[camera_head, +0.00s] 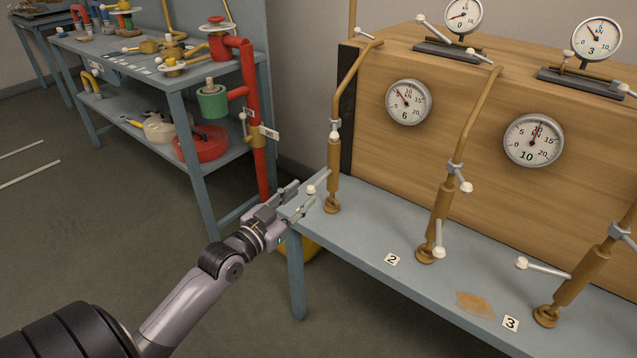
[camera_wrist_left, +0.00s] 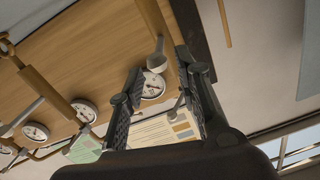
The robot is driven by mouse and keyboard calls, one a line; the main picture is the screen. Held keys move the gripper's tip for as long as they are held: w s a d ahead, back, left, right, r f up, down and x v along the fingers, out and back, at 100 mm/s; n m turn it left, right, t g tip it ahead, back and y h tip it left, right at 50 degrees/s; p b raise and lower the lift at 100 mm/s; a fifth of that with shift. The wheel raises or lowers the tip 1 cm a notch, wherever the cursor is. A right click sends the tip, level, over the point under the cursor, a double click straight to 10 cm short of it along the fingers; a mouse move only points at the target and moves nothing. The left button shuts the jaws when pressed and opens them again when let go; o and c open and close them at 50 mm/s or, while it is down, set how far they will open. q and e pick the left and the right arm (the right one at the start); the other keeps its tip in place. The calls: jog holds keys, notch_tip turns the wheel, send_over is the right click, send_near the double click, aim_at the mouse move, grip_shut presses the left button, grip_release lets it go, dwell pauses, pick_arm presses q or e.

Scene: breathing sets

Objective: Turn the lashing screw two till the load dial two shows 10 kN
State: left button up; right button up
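The middle lashing screw (camera_head: 440,205), brass with white-balled levers, stands beside the label 2 (camera_head: 392,259); I take it as lashing screw two. The upper left round dial (camera_head: 464,15) on the crate is probably load dial two; its number and reading are too small to be sure of. My left gripper (camera_head: 304,194) is open at the leftmost lashing screw (camera_head: 333,175), away from the middle one. The white ball (camera_head: 311,189) of the leftmost screw's lever lies near its fingertips. In the left wrist view a white ball (camera_wrist_left: 157,62) shows just beyond the open fingers (camera_wrist_left: 160,80).
A wooden crate (camera_head: 460,150) stands on the grey bench (camera_head: 375,225), with front dials marked 6 (camera_head: 408,102) and 10 (camera_head: 533,140). A third screw (camera_head: 580,275) stands at right by label 3 (camera_head: 511,323). A bench with valves (camera_head: 200,80) is at left; floor between is open.

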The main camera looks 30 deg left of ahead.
aim_at(319, 180)
pick_arm(q)
jog(key=w, duration=0.6)
jog(key=shift+w+d+f, duration=0.1)
jog(key=shift+w, duration=0.05)
jog(key=shift+w+b, duration=0.35)
jog(key=shift+w, duration=0.45)
jog(key=c, duration=0.7)
grip_shut()
pick_arm(e)
jog(key=r, duration=0.3)
jog(key=shift+w, duration=0.3)
jog(key=shift+w, duration=0.1)
